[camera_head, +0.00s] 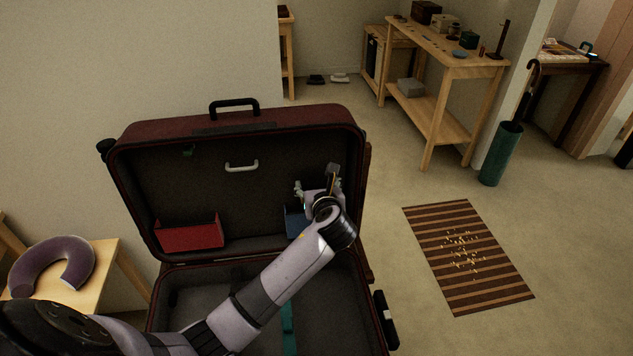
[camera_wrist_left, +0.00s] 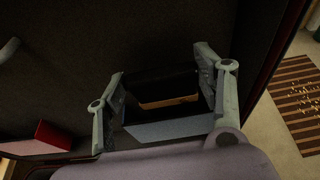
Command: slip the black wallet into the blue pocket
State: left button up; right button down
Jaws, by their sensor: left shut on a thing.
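The open dark red suitcase (camera_head: 240,122) has a blue pocket (camera_head: 294,223) on the inside of its raised lid, at the right. My left gripper (camera_head: 318,187) is in front of the lid, over the pocket, and my arm hides part of it. In the left wrist view my left gripper (camera_wrist_left: 164,92) is shut on the black wallet (camera_wrist_left: 160,85), which has a tan strip. The blue pocket's front (camera_wrist_left: 165,131) shows just beyond the wallet's lower edge. I cannot tell whether the wallet's end is inside the pocket. My right gripper is not in view.
A red pocket (camera_head: 189,235) is on the lid's left, below a white handle (camera_head: 241,167). A purple neck pillow (camera_head: 50,266) lies on a wooden stand at the left. A striped mat (camera_head: 468,256) lies on the floor at the right, near a green umbrella stand (camera_head: 501,154).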

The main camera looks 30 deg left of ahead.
pick_arm(q)
jog(key=shift+f, duration=0.1)
jog(key=o, duration=1.7)
jog(key=v, duration=1.2)
